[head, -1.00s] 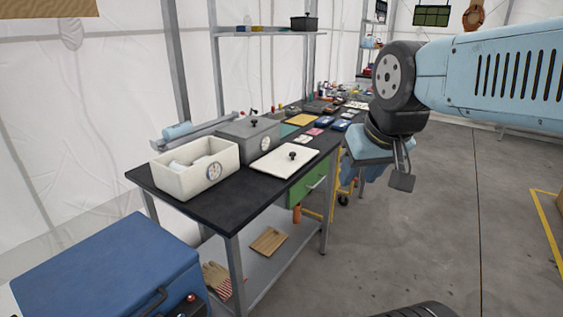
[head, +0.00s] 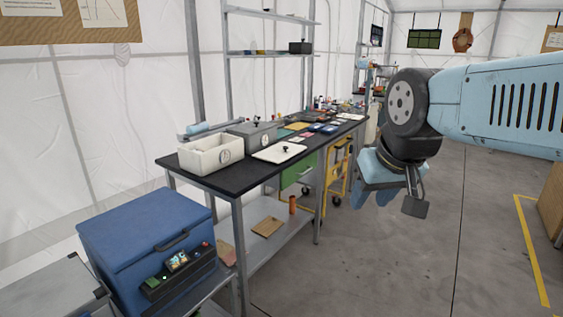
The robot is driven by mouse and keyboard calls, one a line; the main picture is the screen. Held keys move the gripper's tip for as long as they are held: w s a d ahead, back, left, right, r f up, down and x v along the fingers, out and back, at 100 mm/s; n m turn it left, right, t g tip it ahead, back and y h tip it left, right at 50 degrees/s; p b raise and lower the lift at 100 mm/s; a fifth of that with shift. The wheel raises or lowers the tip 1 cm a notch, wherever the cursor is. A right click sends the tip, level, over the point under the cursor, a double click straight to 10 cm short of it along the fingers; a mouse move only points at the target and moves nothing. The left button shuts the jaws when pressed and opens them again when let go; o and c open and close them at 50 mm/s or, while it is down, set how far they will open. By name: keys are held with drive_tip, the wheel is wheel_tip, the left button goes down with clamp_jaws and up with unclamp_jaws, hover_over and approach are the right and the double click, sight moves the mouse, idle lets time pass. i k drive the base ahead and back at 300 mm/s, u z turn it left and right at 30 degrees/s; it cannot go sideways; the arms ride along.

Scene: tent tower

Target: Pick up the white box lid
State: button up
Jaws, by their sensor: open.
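The white box lid (head: 280,152) lies flat on the black top of the workbench (head: 228,181), with a small dark knob in its middle. An open white box (head: 210,155) with a round dial on its front stands to its left, and a grey lidded box (head: 252,133) stands behind. My gripper (head: 398,199) is at the right, over the floor and apart from the bench and the lid. It hangs below my wrist, which partly hides it. Its jaws are open, and I see nothing between them.
A blue chest (head: 145,235) stands in front of the bench at lower left. A green drawer (head: 298,170) and a yellow cart (head: 338,172) are on the bench's right side. Several small items lie farther along the benchtop. The grey floor (head: 400,265) at right is clear.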

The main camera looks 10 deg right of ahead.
sight(279, 153)
drive_tip(key=z, duration=0.75)
drive_tip(key=i, duration=1.65)
drive_tip(key=u, duration=0.65)
drive_tip(key=i, duration=0.5)
drive_tip(key=z, duration=0.3)
drive_tip(key=k, duration=0.5)
drive_tip(key=u, duration=0.15)
